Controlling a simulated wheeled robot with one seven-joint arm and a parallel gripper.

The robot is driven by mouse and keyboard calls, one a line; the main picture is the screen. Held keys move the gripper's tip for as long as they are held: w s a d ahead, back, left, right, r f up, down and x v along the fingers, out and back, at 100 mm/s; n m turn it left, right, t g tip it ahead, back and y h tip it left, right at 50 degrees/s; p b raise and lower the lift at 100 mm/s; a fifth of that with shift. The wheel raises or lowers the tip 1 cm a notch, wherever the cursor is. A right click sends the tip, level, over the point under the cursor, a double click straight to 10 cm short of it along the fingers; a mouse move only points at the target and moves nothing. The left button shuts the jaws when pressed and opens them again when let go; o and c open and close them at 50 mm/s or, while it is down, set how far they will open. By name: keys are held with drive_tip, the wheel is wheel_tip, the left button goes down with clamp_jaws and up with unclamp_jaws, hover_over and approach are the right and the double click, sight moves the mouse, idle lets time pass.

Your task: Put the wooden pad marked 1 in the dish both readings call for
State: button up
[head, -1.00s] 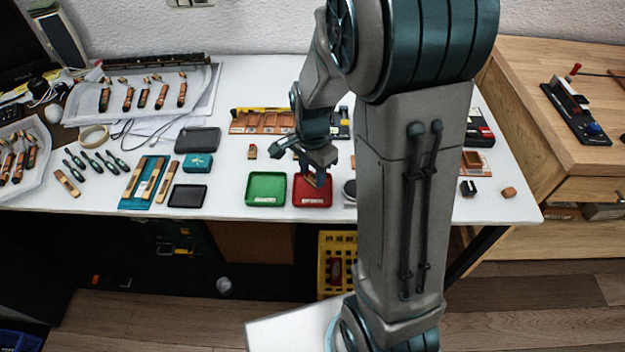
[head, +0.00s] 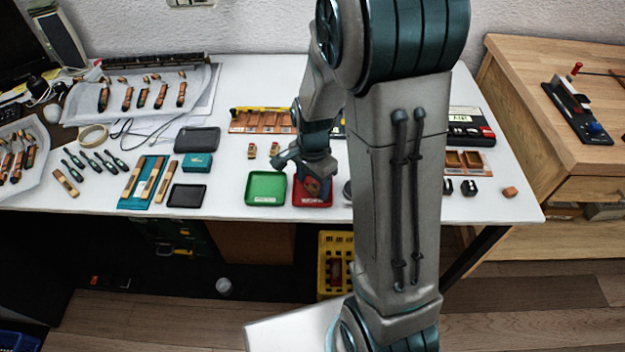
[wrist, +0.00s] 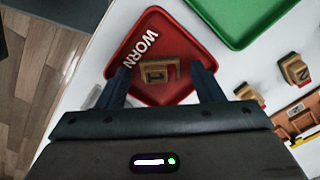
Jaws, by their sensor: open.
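The red dish labelled WORN (wrist: 180,50) lies under my gripper (wrist: 160,70) in the wrist view. A wooden pad with a red side (wrist: 158,72) lies in this dish, between my spread fingers with gaps on both sides. A mark shows on the pad's pale face, but it is too small to read surely. In the head view my gripper (head: 312,180) covers much of the red dish (head: 313,205). The green dish (head: 265,187) stands just left of it and looks empty. Two other pads (head: 252,151) (head: 274,149) stand behind the dishes.
A compartmented copper-coloured tray (head: 262,120) lies farther back. A black device with a display (head: 470,127) is at the right, partly behind my arm. A dark empty tray (head: 187,196) lies left of the green dish. The table's front edge is close to the dishes.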

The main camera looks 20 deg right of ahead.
sight(313, 185)
wheel_tip(313, 185, up, 12)
drive_tip(key=p, duration=0.2)
drive_tip(key=s+r+n+t, duration=0.2)
drive_tip(key=s+r+n, duration=0.3)
drive_tip(key=s+n, duration=0.7)
drive_tip(key=shift+s+a+r+n, duration=0.2)
drive_tip(key=shift+s+n, duration=0.1)
drive_tip(key=shift+s, duration=0.6)
drive_tip(key=shift+t, duration=0.4)
wheel_tip(313, 185, up, 6)
drive_tip(key=p, duration=0.5)
drive_tip(key=shift+d+f, duration=0.1)
drive_tip(key=shift+d, duration=0.05)
